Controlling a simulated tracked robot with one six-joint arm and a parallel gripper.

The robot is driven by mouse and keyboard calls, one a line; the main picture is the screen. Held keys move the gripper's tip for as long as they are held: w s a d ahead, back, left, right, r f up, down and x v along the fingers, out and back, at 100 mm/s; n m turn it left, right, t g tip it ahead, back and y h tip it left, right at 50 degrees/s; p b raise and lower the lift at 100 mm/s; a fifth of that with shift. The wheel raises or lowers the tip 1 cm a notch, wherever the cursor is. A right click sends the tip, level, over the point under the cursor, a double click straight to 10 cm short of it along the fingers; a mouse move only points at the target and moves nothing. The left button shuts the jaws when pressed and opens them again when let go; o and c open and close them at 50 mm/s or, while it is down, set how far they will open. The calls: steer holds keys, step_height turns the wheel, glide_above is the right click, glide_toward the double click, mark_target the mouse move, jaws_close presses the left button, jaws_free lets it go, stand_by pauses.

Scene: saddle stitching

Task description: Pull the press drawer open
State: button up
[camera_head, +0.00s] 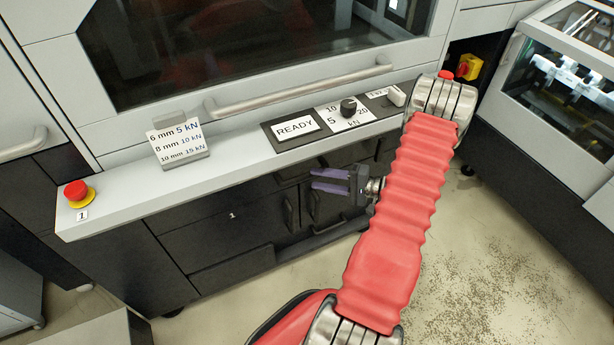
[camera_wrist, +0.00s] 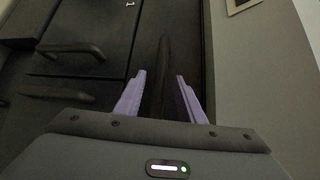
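My gripper (camera_head: 316,180) has two purple fingers and is in front of the dark cabinet front (camera_head: 225,222) below the white press counter. In the wrist view, a dark bar handle (camera_wrist: 162,70) runs between the fingers (camera_wrist: 160,90). Clear gaps show on both sides, so the gripper is open and around the handle, not clamped on it. In the head view this handle is hidden or lost behind my gripper. The front behind it looks flush and shut, but much of it is dark. I cannot read a label on it.
Two more dark handles (camera_wrist: 72,48) (camera_wrist: 55,95) lie to the left in the wrist view. Speckled floor is clear at right.

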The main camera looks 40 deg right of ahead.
mark_target(306, 177)
steer(key=shift+x, duration=2.55)
steer(key=shift+c, duration=0.2)
jaws_close()
